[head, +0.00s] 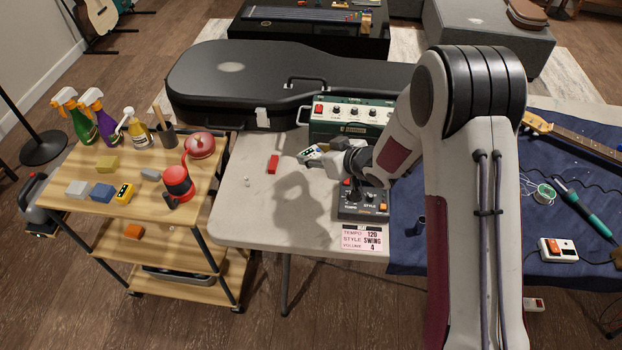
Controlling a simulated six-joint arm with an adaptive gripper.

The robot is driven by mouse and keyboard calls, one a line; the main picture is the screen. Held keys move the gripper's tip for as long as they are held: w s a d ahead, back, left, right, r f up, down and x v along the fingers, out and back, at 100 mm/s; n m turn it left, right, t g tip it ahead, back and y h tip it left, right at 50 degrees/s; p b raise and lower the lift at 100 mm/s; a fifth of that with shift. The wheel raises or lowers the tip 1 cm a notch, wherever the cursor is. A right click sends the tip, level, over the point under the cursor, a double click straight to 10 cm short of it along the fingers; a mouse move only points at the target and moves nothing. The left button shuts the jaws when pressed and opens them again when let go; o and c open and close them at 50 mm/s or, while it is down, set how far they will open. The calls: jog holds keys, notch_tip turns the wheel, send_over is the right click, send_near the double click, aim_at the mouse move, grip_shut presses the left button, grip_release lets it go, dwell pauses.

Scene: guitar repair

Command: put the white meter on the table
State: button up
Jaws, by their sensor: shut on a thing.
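My gripper (326,160) is above the pale table (245,205), in front of a green amplifier-like box. It is shut on a small white device with a dark and yellowish face, which looks like the white meter (309,152). The device is held at the gripper's left end, and its shadow and the arm's shadow fall on the table below. It looks raised off the tabletop. The fingers are small here and partly hidden by the wrist.
A black guitar case (230,85) and the green box (345,117) stand behind. A control box (362,211) is close by at right. The table's front left is mostly clear. A wooden cart (120,205) stands left.

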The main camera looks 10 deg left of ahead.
send_over(315, 184)
jog(key=shift+f, duration=2.6)
jog(key=shift+f, duration=1.85)
jog(key=shift+f, duration=0.15)
jog(key=o, duration=1.2)
jog(key=shift+o, duration=0.2)
jog(key=shift+r, duration=0.25)
jog(key=v, duration=1.1)
jog(key=shift+s+d+r, duration=0.2)
jog(key=shift+r, duration=0.05)
